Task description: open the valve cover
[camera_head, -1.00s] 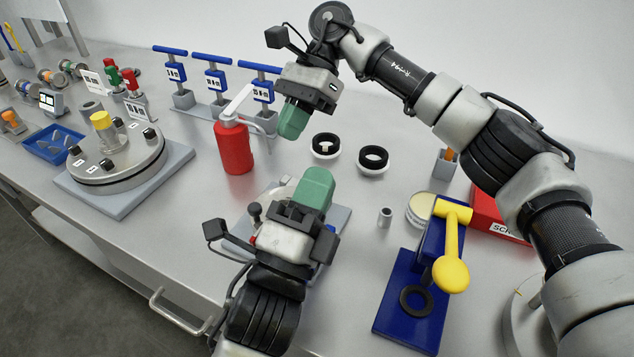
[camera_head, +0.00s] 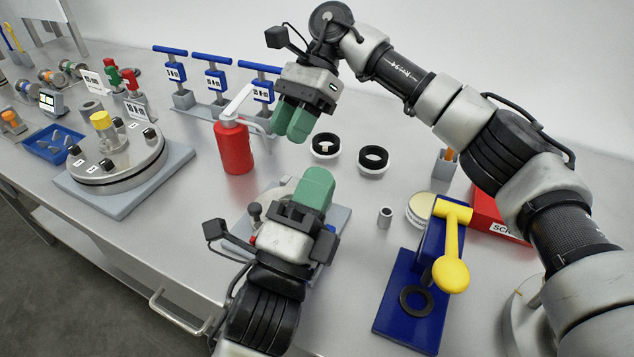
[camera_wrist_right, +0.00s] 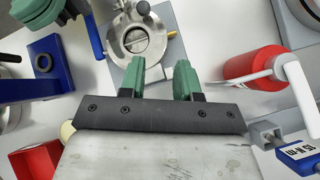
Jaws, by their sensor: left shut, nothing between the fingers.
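A round metal valve with a slotted disc inside its ring (camera_wrist_right: 137,38) sits on a grey plate in the right wrist view; I take this as the valve with the cover. In the head view my left gripper hides most of it; the corner of its grey plate (camera_head: 342,216) and a dark knob (camera_head: 255,208) show. My left gripper (camera_head: 317,177) is shut and empty, above the plate. My right gripper (camera_head: 288,128) is open and empty, raised beside the red bottle. In the right wrist view its fingers (camera_wrist_right: 160,67) are apart, with the valve beyond them.
The red bottle (camera_head: 234,150) stands left of the right gripper. Two black-and-white rings (camera_head: 372,160) lie to its right. A blue stand with a yellow lever (camera_head: 452,245) is at the right. A round lidded tank (camera_head: 118,165) stands at the left. Bare table lies around the small metal cylinder (camera_head: 385,218).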

